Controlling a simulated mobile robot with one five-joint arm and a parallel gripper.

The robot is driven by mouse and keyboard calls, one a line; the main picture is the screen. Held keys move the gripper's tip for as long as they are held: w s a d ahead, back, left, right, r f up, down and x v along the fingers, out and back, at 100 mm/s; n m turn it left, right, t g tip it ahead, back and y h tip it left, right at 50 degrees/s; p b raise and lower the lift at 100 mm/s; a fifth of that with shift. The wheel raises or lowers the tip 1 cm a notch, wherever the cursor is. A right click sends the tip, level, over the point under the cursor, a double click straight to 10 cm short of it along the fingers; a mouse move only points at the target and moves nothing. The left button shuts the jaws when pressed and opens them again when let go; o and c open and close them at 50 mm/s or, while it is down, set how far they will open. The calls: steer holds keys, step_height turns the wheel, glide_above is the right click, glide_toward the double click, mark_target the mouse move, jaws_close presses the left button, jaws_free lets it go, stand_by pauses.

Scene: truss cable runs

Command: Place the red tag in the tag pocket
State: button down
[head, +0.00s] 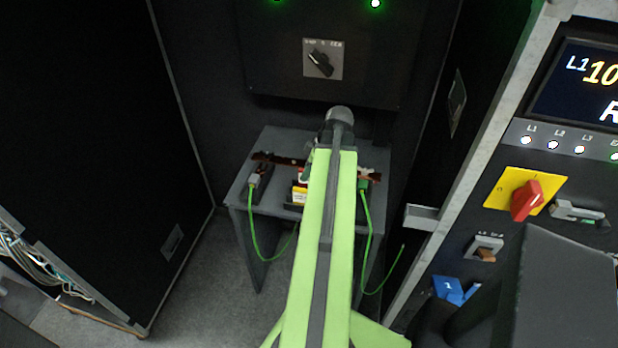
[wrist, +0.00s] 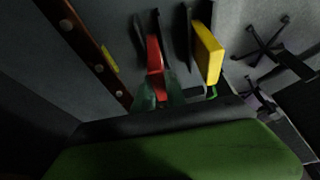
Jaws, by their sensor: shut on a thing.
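My gripper (wrist: 159,90) shows in the wrist view as greenish fingers at the base of an upright red piece. It is shut on this piece, which looks like the red tag (wrist: 154,54). A dark holder with a yellow face, possibly the tag pocket (wrist: 208,52), stands to the right of the tag, with a gap between them. In the head view a red patch (head: 303,173) and a yellow-and-white piece (head: 299,195) show just left of my arm. My arm hides the gripper there.
A grey table (head: 243,184) carries a brown bar with bolts (head: 275,159), also along the left of the wrist view (wrist: 85,43). Green cables (head: 256,241) hang at both sides. A dark panel with a rotary switch (head: 322,60) rises behind.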

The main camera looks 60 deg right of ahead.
steer(key=shift+f, duration=0.65)
steer(key=c, duration=1.4)
jaws_free()
steer(key=shift+r, duration=0.1)
steer(key=shift+o, duration=0.2)
steer(key=shift+r, duration=0.1)
steer(key=p+v, duration=1.6)
steer(key=v, duration=0.1)
steer(key=shift+a+r, duration=0.3)
steer(key=shift+w, duration=0.25)
